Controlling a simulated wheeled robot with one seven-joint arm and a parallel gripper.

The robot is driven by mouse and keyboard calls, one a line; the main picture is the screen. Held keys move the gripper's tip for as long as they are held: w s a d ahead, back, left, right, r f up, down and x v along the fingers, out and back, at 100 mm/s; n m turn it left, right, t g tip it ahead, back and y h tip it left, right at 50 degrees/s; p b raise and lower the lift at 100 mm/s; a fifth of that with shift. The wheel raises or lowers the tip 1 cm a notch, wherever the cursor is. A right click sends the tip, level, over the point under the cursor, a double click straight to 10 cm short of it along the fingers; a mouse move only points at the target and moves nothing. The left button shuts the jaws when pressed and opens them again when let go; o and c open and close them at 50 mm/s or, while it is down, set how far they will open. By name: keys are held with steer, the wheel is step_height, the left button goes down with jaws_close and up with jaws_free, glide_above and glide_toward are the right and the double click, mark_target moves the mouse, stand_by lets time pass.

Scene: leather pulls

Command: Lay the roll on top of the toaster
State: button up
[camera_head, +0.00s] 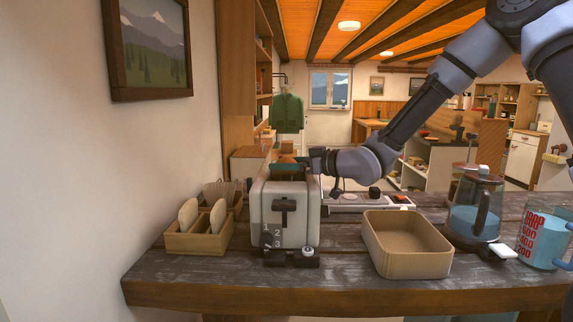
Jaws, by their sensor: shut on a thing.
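The toaster (270,212) is white with a dark lever and a dial on its front, and stands upright on the dark wooden counter. My gripper (292,164) reaches in from the right, just over the toaster's top. It is shut on the roll (287,159), a small brown shape of which only a part shows. Teal parts show just below the roll, over the toaster slots. I cannot tell whether the roll touches the toaster's top.
A wooden rack with bread slices (185,243) stands left of the toaster. An empty beige bin (408,272) is to the right, then a glass kettle (474,215) and a measuring jug (541,240). A grey-white appliance (370,203) lies behind. The counter's front strip is mostly clear.

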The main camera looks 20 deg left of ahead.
steer(key=o, duration=0.8)
steer(key=shift+f, duration=0.1)
